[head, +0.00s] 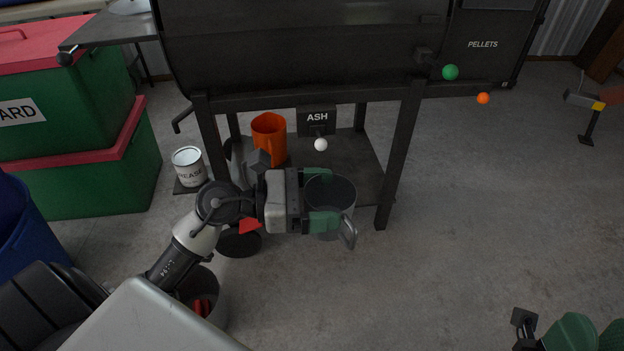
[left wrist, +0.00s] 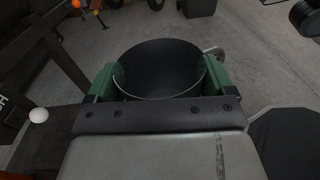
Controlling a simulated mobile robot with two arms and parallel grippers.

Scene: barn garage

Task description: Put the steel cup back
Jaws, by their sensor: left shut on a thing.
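The steel cup (head: 330,208) is a dark grey, open-topped cylinder with a metal loop handle at its lower right in the head view. My left gripper (head: 322,197) is shut on it, one green finger on each side. In the left wrist view the gripper (left wrist: 160,82) holds the cup (left wrist: 160,68) with its dark open mouth showing and part of the handle behind the right finger. The cup looks upright, at the front of the grill's lower shelf (head: 358,160). Whether it touches anything below cannot be told.
An orange jug (head: 269,138) stands on the shelf behind my gripper, near the ASH box (head: 317,121) with its white knob. A GREASE can (head: 188,167) is to the left. A grill leg (head: 398,155) rises right of the cup. The floor (head: 480,210) to the right is clear.

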